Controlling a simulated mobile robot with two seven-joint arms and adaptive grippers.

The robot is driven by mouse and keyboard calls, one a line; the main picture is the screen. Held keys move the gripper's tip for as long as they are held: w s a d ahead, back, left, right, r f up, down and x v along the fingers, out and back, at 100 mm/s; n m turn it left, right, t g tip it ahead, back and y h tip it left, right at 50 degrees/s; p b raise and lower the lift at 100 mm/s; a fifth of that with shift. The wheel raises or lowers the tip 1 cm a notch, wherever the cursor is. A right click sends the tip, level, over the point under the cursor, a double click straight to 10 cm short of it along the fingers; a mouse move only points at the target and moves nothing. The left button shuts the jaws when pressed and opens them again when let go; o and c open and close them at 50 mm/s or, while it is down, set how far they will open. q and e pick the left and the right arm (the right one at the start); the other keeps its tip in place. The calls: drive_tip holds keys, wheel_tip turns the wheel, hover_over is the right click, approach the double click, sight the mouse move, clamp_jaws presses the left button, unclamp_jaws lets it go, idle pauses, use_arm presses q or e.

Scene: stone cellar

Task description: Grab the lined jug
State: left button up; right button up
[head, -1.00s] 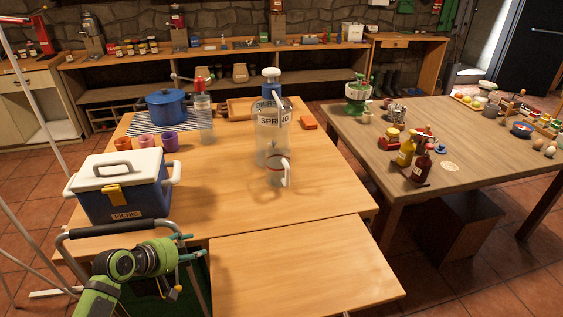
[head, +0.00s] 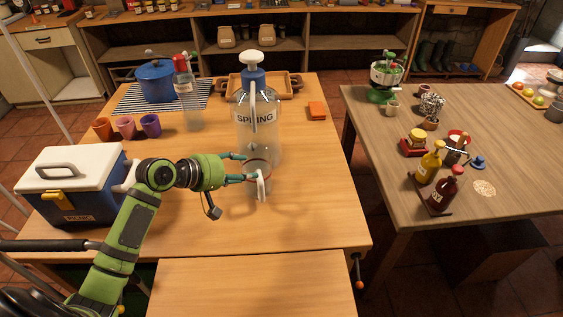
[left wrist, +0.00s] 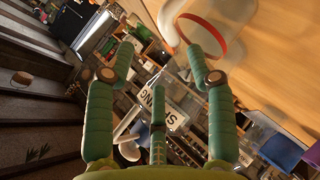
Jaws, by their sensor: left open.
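The lined jug (head: 261,188), clear with a red line round its rim and a white handle, stands on the wooden table in front of the large SPRING pump bottle (head: 257,118). My left gripper (head: 248,166) is open at the jug's left side, with its fingers reaching to the rim and partly covering it. In the left wrist view, the jug's red-lined rim (left wrist: 207,36) is at the upper right by one fingertip, and the bottle's SPRING label shows between the fingers. I cannot tell whether a finger touches the jug. My right gripper is not in view.
Orange, pink and purple cups (head: 126,128), a red-topped bottle (head: 187,95) and a blue pot (head: 156,82) stand behind. The table's front right is clear.

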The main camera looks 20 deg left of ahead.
use_arm(q)
drive_tip(key=p+x, duration=0.1)
drive_tip(key=x, duration=0.4)
drive_tip(key=shift+s+a+f+p, duration=0.1)
drive_tip(key=shift+a+f+p, duration=0.1)
drive_tip(key=shift+f+p, duration=0.2)
clamp_jaws()
drive_tip(key=shift+r, duration=0.1)
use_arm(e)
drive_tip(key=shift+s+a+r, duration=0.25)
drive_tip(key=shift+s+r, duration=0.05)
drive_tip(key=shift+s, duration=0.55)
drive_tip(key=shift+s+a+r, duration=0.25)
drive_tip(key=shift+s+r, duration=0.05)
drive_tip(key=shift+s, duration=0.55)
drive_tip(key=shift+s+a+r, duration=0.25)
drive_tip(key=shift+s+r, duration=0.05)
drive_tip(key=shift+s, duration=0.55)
